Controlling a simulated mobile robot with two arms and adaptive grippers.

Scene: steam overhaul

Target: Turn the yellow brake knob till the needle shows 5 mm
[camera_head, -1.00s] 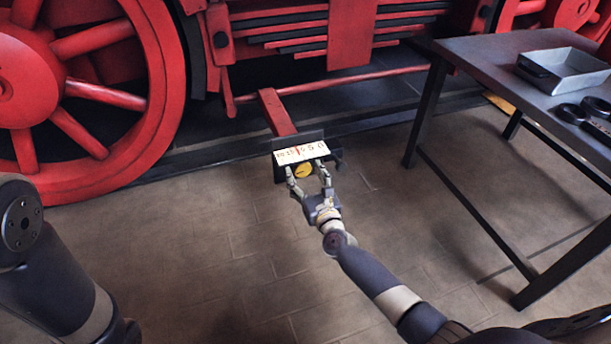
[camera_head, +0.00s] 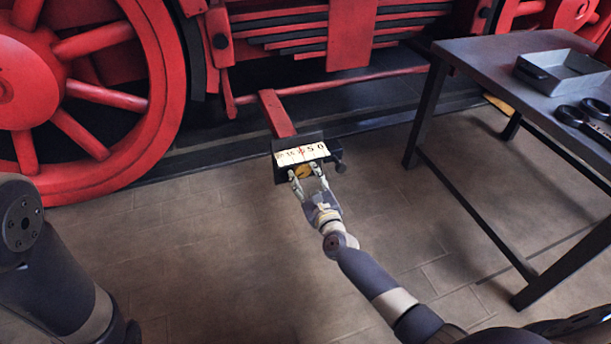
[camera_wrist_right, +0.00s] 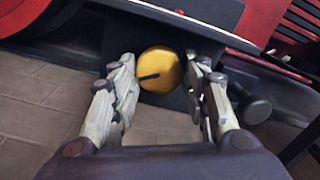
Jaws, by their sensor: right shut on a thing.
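The yellow brake knob (camera_wrist_right: 160,70) is round with a black mark that points left and slightly down in the right wrist view. In the head view the knob (camera_head: 302,171) sits under a white scale (camera_head: 301,154) on a dark box. The scale's numbers fall to 5 and 0 at the right. A thin red needle stands left of the 5, seemingly near the 10; the exact reading is too small to tell. My right gripper (camera_head: 309,183) has its fingers on both sides of the knob, shut on it. My left gripper is out of view.
A small dark side knob (camera_head: 340,167) sticks out at the box's right. A red bar (camera_head: 277,113) runs behind the box to the locomotive. A red wheel (camera_head: 70,100) stands left. A dark table (camera_head: 480,65) with a metal tray (camera_head: 565,70) stands right. The floor around is clear.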

